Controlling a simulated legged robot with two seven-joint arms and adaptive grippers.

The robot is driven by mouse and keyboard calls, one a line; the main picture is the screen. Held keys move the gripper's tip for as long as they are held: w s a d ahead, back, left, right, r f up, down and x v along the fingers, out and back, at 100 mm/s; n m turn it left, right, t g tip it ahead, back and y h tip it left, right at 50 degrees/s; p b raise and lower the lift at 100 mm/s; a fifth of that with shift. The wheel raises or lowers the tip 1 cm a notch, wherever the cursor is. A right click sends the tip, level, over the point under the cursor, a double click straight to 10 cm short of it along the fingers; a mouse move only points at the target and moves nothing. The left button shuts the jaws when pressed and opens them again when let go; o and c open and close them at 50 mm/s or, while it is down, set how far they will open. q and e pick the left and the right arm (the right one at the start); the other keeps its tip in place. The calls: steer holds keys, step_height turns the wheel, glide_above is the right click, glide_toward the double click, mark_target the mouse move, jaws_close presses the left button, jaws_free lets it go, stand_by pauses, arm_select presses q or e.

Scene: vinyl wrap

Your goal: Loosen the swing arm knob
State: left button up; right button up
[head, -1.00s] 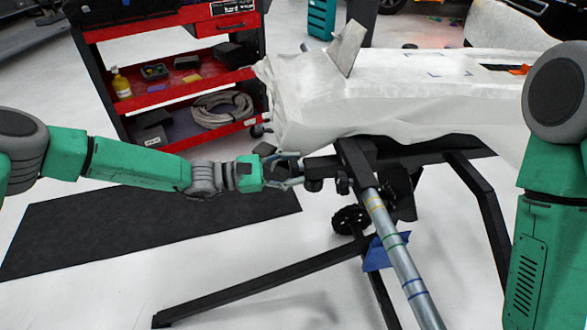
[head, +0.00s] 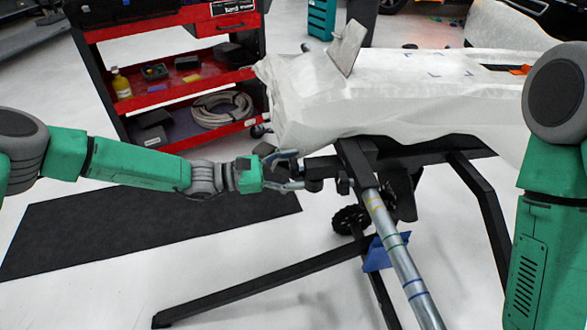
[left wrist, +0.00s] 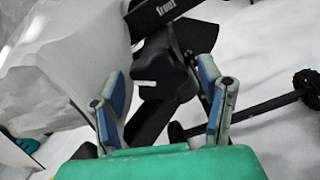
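My left gripper (head: 294,171) reaches in from the left at the near end of the black stand (head: 352,160). Its two blue-padded fingers are spread apart, with a clear gap between them in the left wrist view (left wrist: 163,97). A black knob-like part (head: 313,178) on the stand is just right of the fingertips. In the left wrist view a black part with a white mark (left wrist: 163,75) lies beyond and between the fingers; I cannot tell whether they touch it. My right arm shows at the right edge, but its gripper is out of view.
A white-wrapped body (head: 400,95) rests on the stand, just above the gripper. A silver tube with coloured bands (head: 402,262) slopes toward me. A red tool cart (head: 190,80) stands behind, and a black mat (head: 130,230) lies on the floor.

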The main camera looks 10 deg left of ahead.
arm_select(q)
steer(key=v, duration=1.2)
